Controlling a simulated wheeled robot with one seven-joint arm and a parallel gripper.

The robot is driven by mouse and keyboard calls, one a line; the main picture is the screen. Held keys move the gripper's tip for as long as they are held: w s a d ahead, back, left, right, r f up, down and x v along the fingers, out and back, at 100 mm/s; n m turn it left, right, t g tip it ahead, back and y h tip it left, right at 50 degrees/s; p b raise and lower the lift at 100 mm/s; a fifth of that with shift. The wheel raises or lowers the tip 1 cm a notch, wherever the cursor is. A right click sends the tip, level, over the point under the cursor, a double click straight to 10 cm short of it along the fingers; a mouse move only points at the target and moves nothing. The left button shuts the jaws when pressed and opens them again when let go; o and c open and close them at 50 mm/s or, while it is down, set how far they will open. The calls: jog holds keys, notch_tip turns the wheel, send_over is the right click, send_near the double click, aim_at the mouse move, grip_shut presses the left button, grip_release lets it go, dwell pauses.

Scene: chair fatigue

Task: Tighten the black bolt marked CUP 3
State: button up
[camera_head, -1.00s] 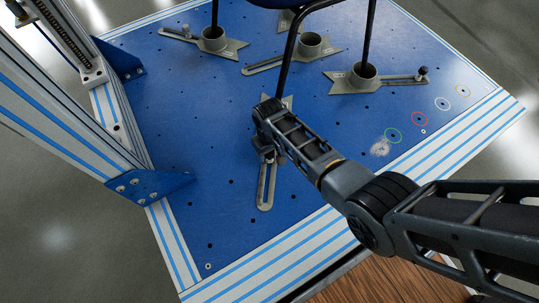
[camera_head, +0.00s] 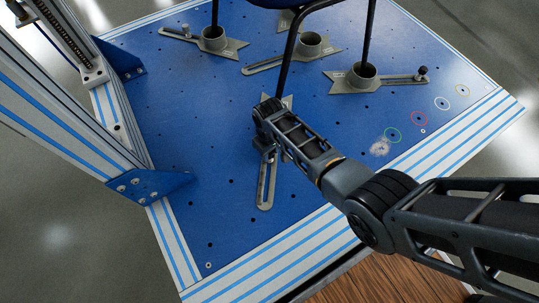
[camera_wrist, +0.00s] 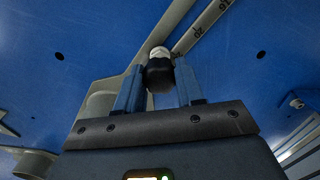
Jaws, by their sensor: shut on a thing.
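My gripper (camera_wrist: 158,78) is shut on a black bolt knob (camera_wrist: 159,74), which sits between its two blue fingers in the wrist view. A pale, rounded part shows just beyond the black knob. The bolt stands by a grey slotted bar (camera_head: 264,188) on the blue plate, in front of a chair leg. In the head view my gripper (camera_head: 268,153) is over the near part of this bar, and my wrist hides the bolt and most of its cup. The grey cup (camera_wrist: 100,102) shows partly at the left in the wrist view. I cannot read a CUP 3 mark.
Other grey cups (camera_head: 214,40) with slotted bars hold chair legs farther back on the blue plate (camera_head: 200,110). A black knob (camera_head: 422,70) stands on the right-hand bar. A striped frame post (camera_head: 60,110) rises at the left. Coloured rings (camera_head: 419,118) mark the right side.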

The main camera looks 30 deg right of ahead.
jog(key=m, duration=0.3)
jog(key=shift+m, duration=0.4)
jog(key=shift+m+p, duration=0.45)
jog(key=shift+m, duration=1.65)
jog(key=m, duration=0.3)
jog(key=shift+m, duration=0.4)
jog(key=m, duration=0.4)
jog(key=shift+p, duration=0.4)
